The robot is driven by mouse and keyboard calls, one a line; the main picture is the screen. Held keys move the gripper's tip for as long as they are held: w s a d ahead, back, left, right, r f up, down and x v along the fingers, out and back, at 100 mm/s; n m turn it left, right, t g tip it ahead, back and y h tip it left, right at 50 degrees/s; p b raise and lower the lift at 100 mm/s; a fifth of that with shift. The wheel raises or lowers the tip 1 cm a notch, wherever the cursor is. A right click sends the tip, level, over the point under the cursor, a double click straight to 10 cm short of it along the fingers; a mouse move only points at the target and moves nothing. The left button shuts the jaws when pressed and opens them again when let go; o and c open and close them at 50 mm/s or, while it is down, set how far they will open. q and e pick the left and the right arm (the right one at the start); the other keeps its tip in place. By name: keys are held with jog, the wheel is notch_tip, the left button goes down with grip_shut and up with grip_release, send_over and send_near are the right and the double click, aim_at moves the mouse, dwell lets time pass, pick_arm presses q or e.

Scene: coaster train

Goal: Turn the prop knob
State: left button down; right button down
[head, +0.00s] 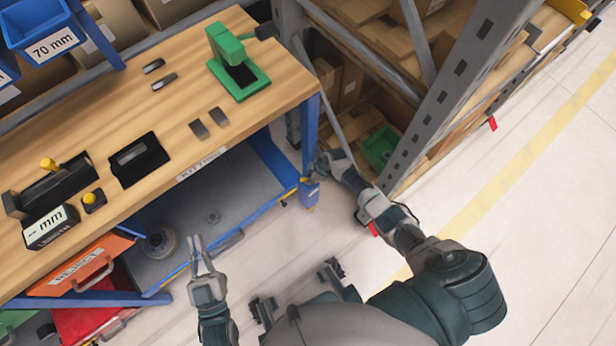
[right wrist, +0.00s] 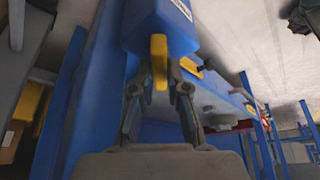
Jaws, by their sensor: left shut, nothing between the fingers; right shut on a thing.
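The yellow prop knob (right wrist: 159,62) sticks out from a blue post (right wrist: 155,25) in the right wrist view. My right gripper (right wrist: 161,85) is shut on it, with one finger on each side. In the head view my right gripper (head: 322,172) is at the front right corner of the workbench, beside the blue leg (head: 310,130). The knob is not clearly visible there, and its turn angle cannot be told. My left gripper (head: 200,246) is shut and empty, in front of the bench and apart from it.
The wooden workbench (head: 190,90) carries a green press-like device (head: 238,70), a black tray (head: 138,160) and small dark plates. A grey lower shelf (head: 215,205) lies under it. A grey rack upright (head: 440,110) stands close to my right arm. The floor at right (head: 540,220) is clear.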

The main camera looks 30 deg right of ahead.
pick_arm(q)
jog(key=shift+s+a+r+n+t+b, duration=0.15)
jog(key=shift+s+r+t+b, duration=0.1)
jog(key=shift+s+r+t, duration=0.3)
jog(key=shift+s+r+n+t+b, duration=0.15)
jog(key=shift+s+r+t+b, duration=0.15)
jog(key=shift+r+t, duration=0.45)
pick_arm(e)
jog(key=shift+d+f+n+g, duration=0.1)
jog(key=shift+n+g, duration=0.3)
jog(key=shift+n, duration=0.5)
pick_arm(q)
jog(key=shift+w, duration=0.1)
pick_arm(e)
jog(key=c, duration=1.2)
grip_release()
jog(key=shift+o, duration=0.2)
jog(key=v, duration=0.7)
jog(key=shift+d, duration=0.2)
